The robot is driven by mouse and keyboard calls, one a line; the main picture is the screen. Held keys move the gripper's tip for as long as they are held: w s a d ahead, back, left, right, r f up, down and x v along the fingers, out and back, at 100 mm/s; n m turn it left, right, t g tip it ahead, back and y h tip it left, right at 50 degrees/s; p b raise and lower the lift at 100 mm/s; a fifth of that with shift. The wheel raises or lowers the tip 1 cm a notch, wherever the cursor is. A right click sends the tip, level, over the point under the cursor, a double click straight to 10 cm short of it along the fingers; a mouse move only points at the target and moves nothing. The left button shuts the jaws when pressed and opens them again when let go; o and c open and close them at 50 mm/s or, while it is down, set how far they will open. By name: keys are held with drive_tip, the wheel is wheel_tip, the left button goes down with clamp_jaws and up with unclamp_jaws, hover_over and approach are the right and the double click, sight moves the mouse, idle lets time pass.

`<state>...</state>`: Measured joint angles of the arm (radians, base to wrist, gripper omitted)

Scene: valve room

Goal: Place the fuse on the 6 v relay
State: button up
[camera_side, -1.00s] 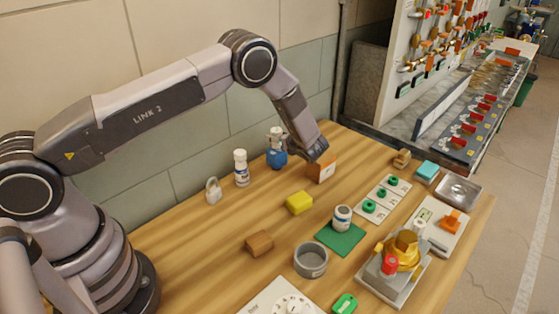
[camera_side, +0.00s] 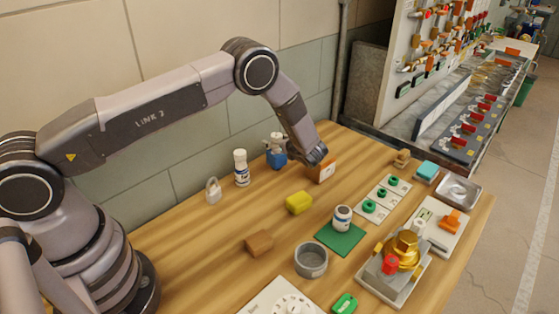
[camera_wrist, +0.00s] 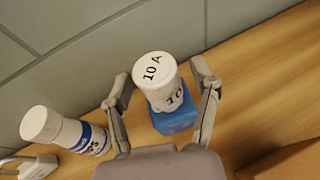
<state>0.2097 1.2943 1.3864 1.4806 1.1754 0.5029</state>
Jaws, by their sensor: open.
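The fuse, a white cylinder marked "10 A" (camera_wrist: 158,72), stands upright on a blue block (camera_wrist: 175,118) in the wrist view. In the side view the blue block (camera_side: 277,160) is near the wall, with the pale fuse (camera_side: 277,139) on top. My gripper (camera_wrist: 162,82) is open, with one finger on each side of the fuse; contact cannot be made out. In the side view my gripper (camera_side: 294,147) reaches in from the right. An orange block with a white label (camera_side: 322,171) stands just right of it; its lettering is unreadable. I cannot tell which thing is the 6 V relay.
A white bottle with a blue label (camera_side: 241,168) and a padlock (camera_side: 213,191) stand left of the blue block. A yellow block (camera_side: 299,203), a brown block (camera_side: 259,243) and a grey cup (camera_side: 310,260) are nearer. Bare wood lies between them.

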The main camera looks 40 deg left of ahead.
drive_tip(key=v, duration=1.1)
drive_tip(key=s+a+r+n+g+h, duration=0.1)
drive_tip(key=s+a+r+n+h, duration=0.1)
drive_tip(key=s+r+n, duration=0.45)
drive_tip(key=s+a+r+n+g+h, duration=0.15)
drive_tip(key=s+r, duration=0.25)
drive_tip(key=r, duration=0.6)
drive_tip(key=s+a+r+n+g+h, duration=0.1)
drive_tip(key=s+a+r+n+h, duration=0.3)
drive_tip(key=r, duration=0.4)
drive_tip(key=s+d+r+n+t+h, duration=0.2)
drive_tip(key=s+n, duration=0.2)
drive_tip(key=s, duration=0.7)
drive_tip(key=s+d+r+n+t+h, duration=0.2)
drive_tip(key=s+n, duration=0.3)
drive_tip(key=s, duration=0.6)
drive_tip(key=shift+r+n+t+h, duration=0.3)
drive_tip(key=shift+r+t+h, duration=0.15)
drive_tip(key=shift+h, duration=0.3)
